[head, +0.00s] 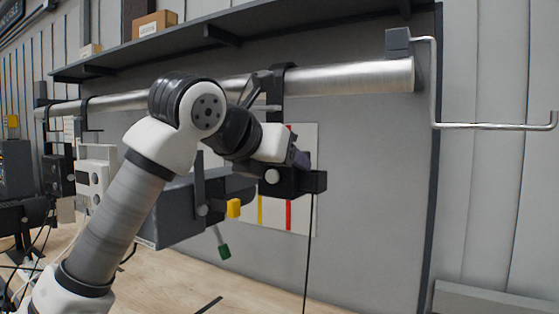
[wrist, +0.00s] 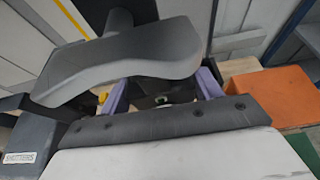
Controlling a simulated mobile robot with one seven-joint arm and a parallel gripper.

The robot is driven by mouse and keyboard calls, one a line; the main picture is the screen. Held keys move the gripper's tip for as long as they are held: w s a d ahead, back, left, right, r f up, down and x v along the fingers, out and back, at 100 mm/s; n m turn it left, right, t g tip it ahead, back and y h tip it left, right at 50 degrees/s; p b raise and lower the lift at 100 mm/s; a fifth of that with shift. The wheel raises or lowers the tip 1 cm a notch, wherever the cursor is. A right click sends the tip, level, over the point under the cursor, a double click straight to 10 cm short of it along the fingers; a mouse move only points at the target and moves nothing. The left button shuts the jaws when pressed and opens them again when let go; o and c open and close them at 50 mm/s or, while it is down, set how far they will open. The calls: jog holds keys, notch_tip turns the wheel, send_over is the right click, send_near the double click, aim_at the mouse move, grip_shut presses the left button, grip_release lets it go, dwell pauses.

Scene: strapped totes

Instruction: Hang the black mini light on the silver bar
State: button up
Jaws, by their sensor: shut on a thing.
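My gripper (head: 301,160) is in front of the grey wall panel, below the silver bar (head: 345,79), with its purple fingers shut on the black mini light (head: 318,182). The light is a small dark block with a pale round knob, and a thin black cable hangs straight down from it. In the wrist view, a dark grey curved part (wrist: 130,60), seemingly of the light, lies across the fingers and hides much of the grip. My arm crosses in front of the bar. A black bracket is on the bar above my gripper; I cannot tell whether any part of the light touches the bar.
A pale lamp (head: 95,175) is farther left. A dark shelf (head: 290,28) runs above the bar. A bent metal rod (head: 490,126) sticks out at right. The wood surface (head: 250,290) is below.

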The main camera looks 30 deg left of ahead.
jog(key=shift+r, duration=0.1)
jog(key=o, duration=1.6)
jog(key=shift+o, duration=0.9)
jog(key=shift+s, duration=0.1)
jog(key=shift+f, duration=0.2)
jog(key=b+v, duration=0.3)
jog(key=v, duration=1)
jog(key=shift+s+r, duration=0.2)
jog(key=shift+s, duration=0.1)
jog(key=shift+s, duration=0.1)
